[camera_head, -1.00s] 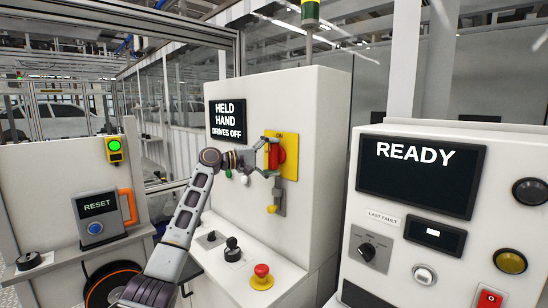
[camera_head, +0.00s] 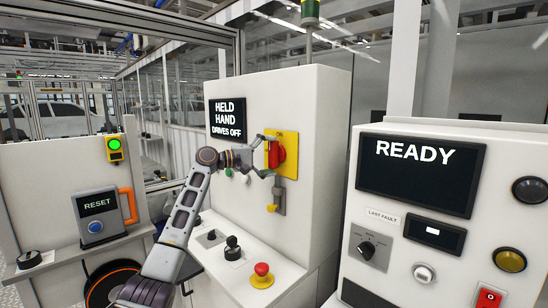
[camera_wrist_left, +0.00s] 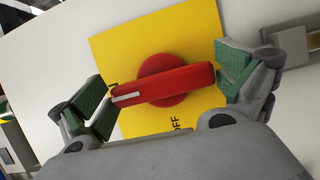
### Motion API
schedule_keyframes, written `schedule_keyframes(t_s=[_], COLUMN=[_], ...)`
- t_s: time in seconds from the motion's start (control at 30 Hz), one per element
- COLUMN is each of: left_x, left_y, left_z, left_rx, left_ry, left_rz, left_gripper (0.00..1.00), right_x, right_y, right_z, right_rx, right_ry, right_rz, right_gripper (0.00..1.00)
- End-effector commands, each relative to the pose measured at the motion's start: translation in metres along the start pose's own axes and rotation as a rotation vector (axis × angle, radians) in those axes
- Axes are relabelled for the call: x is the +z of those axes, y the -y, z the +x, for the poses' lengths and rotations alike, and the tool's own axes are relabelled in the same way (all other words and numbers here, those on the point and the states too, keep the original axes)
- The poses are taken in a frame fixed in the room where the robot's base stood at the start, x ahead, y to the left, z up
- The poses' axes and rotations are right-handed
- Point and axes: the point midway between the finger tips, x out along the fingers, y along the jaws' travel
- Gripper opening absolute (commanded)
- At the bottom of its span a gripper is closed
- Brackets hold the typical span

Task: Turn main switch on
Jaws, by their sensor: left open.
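The main switch is a red rotary handle (camera_head: 277,155) on a yellow plate (camera_head: 291,142) on the white cabinet's front. My left gripper (camera_head: 262,156) is open in front of it. In the left wrist view, the red handle (camera_wrist_left: 178,82) lies between the spread green-padded fingers of the left gripper (camera_wrist_left: 163,90), one near each end. Whether the pads touch it I cannot tell. The handle's white-marked end points toward a partly hidden label ending in N. The OFF lettering (camera_wrist_left: 178,125) shows beside the handle. My right gripper is not in view.
A display (camera_head: 227,119) beside the switch reads HELD HAND DRIVES OFF. A padlock-like yellow and grey piece (camera_head: 278,200) hangs below the plate. A red emergency button (camera_head: 261,273) stands on the ledge below. A READY panel (camera_head: 420,176) stands at right.

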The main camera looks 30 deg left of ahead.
Motion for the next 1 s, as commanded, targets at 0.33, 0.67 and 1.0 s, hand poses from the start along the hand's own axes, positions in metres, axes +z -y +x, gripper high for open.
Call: schedule_keyframes(t_s=[0.33,0.67,1.0], left_x=[-0.001,0.000,0.000], left_y=[0.001,0.002,0.001], left_z=[-0.046,-0.092,-0.109], left_rx=[-0.003,-0.003,-0.003], left_ry=[-0.002,-0.001,0.000], left_rz=[0.000,0.000,0.000], left_gripper=[1.00,1.00,1.00], right_x=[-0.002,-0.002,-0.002], right_y=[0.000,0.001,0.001], right_z=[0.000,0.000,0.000], right_rx=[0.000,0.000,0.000], right_ry=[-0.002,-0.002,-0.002], right_rz=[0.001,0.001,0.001], right_gripper=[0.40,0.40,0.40])
